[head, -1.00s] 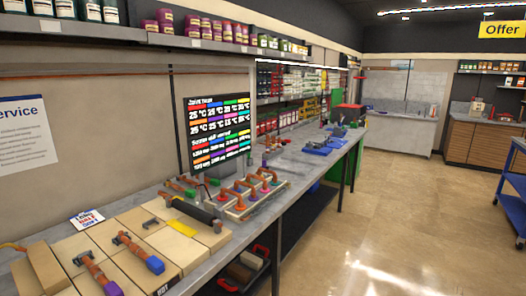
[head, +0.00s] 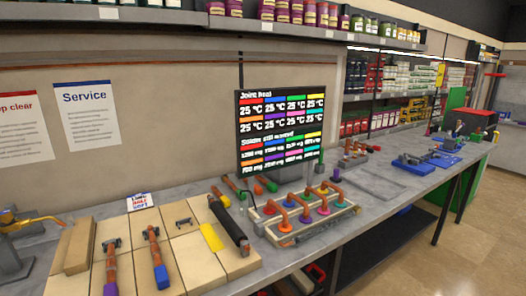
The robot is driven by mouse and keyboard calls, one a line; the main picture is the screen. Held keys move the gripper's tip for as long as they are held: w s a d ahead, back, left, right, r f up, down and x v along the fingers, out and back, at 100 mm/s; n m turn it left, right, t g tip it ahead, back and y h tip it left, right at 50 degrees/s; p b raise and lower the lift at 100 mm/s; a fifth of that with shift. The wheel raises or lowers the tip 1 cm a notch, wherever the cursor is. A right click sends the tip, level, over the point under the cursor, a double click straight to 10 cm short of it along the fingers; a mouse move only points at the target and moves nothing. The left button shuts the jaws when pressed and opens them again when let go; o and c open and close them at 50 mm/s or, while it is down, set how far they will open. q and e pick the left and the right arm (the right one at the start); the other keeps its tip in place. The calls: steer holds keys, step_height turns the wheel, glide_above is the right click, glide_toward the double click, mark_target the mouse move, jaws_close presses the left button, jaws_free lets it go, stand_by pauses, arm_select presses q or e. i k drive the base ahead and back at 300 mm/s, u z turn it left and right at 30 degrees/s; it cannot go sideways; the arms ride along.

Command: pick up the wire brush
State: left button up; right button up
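I cannot make out a wire brush for certain in the head view. Two copper-coloured pieces with dark clips lie on the tan blocks, one with a blue end (head: 157,260) and one with a purple end (head: 111,265). Neither of my grippers is in view.
The grey workbench (head: 365,205) runs along the wall. A rack of coloured copper bends (head: 300,215) stands before a black display (head: 281,130). A torch-like tool (head: 15,240) stands at the left edge. Blue fixtures (head: 425,165) sit farther right. Floor shows at lower right.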

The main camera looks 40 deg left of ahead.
mark_target(320, 160)
steer(key=u, duration=0.45)
steer(key=i, duration=0.5)
steer(key=z, duration=1.25)
steer(key=i, duration=1.65)
